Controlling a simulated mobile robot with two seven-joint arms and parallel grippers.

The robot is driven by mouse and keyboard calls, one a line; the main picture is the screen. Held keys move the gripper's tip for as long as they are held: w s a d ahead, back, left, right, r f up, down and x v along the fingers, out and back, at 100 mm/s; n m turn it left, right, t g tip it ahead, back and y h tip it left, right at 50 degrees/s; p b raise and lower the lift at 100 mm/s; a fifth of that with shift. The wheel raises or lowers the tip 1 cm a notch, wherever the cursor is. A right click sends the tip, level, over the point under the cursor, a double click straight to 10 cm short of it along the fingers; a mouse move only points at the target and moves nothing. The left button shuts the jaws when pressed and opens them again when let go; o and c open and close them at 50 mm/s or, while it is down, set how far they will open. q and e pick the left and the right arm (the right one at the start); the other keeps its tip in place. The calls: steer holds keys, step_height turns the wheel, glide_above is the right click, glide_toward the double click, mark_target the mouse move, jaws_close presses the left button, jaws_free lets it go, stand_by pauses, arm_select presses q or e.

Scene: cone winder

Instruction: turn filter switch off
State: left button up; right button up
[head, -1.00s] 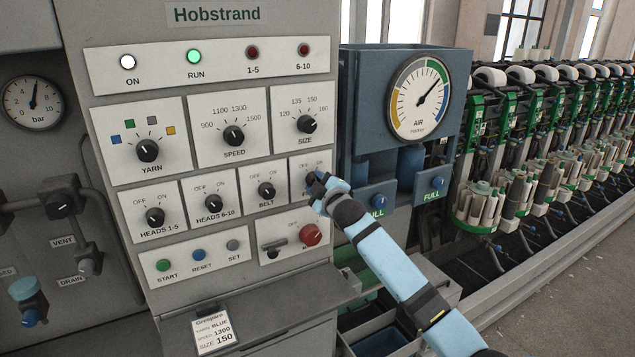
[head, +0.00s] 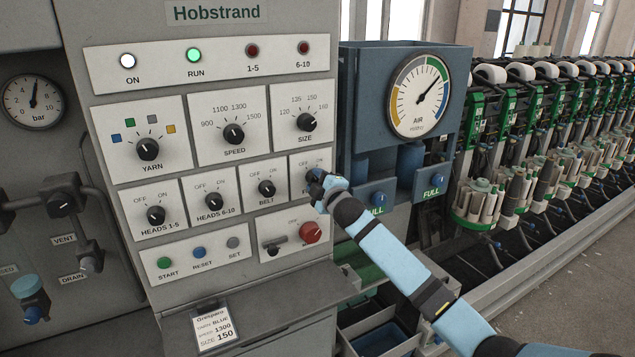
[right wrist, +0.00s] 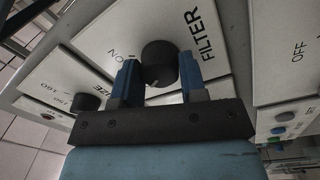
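The filter switch is a round black knob on a small white panel (head: 298,166) right of the BELT knob in the head view. There my right gripper (head: 313,183) covers most of the knob. In the right wrist view, the filter switch (right wrist: 160,56) sits between the two blue fingers of my right gripper (right wrist: 160,78), beside the word FILTER. The fingers lie close against both sides of the knob and look shut on it. ON shows at the upper left of the knob; its OFF mark is hidden, and I cannot read its pointer surely. My left gripper is not in view.
The BELT knob (head: 267,188) is close on the left, and the SIZE knob (head: 307,123) is above. The blue air gauge housing (head: 362,80) stands right of the panel. Grey bins (head: 385,335) lie below my right arm.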

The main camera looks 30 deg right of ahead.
steer(key=o, duration=0.4)
steer(key=shift+s, duration=0.1)
steer(key=s+b, duration=0.2)
steer(key=s, duration=1.1)
steer(key=shift+s+f+b, duration=0.25)
steer(key=shift+s+b, duration=0.05)
steer(key=shift+b, duration=0.1)
steer(key=shift+d, duration=0.1)
